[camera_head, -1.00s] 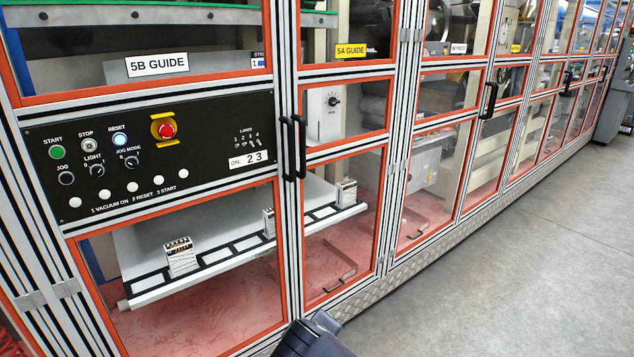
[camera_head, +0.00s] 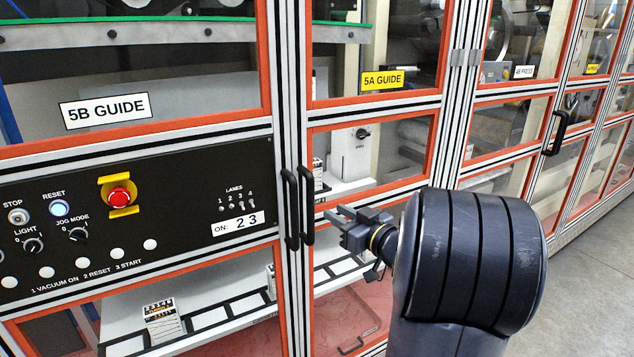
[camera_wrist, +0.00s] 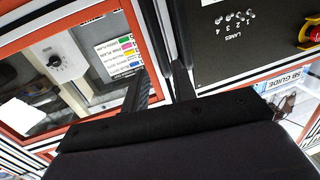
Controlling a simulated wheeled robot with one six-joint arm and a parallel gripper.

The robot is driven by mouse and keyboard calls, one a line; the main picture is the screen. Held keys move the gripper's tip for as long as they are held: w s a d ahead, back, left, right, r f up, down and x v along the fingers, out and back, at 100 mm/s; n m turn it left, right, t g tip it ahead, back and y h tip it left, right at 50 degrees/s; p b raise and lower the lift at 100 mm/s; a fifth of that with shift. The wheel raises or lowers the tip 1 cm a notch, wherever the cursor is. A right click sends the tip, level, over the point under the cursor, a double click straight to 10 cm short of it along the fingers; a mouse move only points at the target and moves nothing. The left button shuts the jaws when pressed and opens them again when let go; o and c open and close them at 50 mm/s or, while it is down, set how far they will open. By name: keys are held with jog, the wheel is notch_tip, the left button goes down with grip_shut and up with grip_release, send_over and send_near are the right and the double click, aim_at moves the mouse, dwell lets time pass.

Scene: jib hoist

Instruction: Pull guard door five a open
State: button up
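Guard door 5A (camera_head: 436,125) has an orange-edged frame with clear panes and a yellow "5A GUIDE" label (camera_head: 382,80). It looks shut in the head view. Its black vertical bar handle (camera_head: 307,205) stands at its left edge, beside the similar handle (camera_head: 290,208) of door 5B. My gripper (camera_head: 336,214) is just right of the 5A handle, its fingers apart and pointing at it. In the wrist view my gripper (camera_wrist: 160,88) is open with the dark handle bars just beyond the fingertips. I cannot tell whether a finger touches the handle.
Left of the handles is a black control panel (camera_head: 150,250) with a red emergency button (camera_head: 119,197) and lit reset button. Behind the panes are a white shelf and small boxes (camera_head: 163,320). Another door handle (camera_head: 557,133) is farther right. Grey floor (camera_head: 585,285) is clear at right.

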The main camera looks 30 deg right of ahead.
aim_at(313, 197)
jog(key=p+x, duration=0.1)
jog(key=x, duration=0.4)
jog(key=p+x, duration=0.1)
jog(key=x, duration=0.4)
jog(key=shift+w+r, duration=0.25)
jog(key=shift+w, duration=0.15)
jog(key=shift+c, duration=0.3)
grip_shut()
